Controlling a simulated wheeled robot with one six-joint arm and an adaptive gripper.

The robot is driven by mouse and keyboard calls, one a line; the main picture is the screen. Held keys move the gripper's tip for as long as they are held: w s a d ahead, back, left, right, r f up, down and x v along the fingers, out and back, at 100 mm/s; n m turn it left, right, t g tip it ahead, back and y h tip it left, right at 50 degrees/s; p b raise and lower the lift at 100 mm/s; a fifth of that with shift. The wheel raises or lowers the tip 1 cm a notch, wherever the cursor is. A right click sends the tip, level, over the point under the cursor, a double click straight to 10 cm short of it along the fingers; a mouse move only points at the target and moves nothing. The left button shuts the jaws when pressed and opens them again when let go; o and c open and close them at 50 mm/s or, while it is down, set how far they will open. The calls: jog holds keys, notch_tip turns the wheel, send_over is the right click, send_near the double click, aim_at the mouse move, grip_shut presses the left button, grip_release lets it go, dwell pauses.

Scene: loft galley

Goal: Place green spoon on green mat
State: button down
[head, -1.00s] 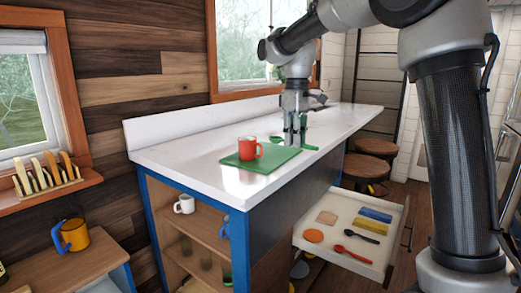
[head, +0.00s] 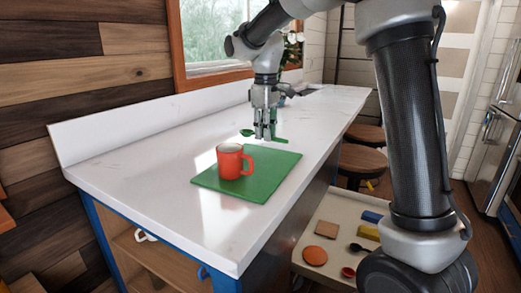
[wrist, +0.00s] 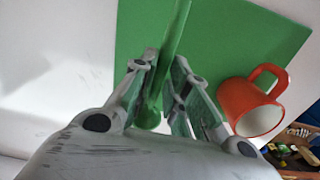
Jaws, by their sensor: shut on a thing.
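My gripper (head: 265,136) is shut on the green spoon (head: 281,140) and holds it roughly level near the far edge of the green mat (head: 262,190). In the head view the spoon's bowl (head: 247,132) sticks out to the left of the fingers and its handle to the right. The wrist view shows the spoon (wrist: 178,35) between the fingers, over the left part of the mat (wrist: 225,45). I cannot tell its exact height. A red mug (head: 230,162) stands on the mat, to the right of the fingers in the wrist view (wrist: 250,104).
The white counter (head: 130,160) is mostly clear left of the mat. An open drawer (head: 340,225) at lower right holds several items, among them an orange disc (head: 314,256) and a dark spoon (head: 362,248). Stools (head: 362,160) stand beyond it.

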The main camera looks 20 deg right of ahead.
aim_at(265, 156)
jog(key=shift+f, duration=2.55)
jog(key=shift+f, duration=0.15)
jog(key=c, duration=1.4)
grip_release()
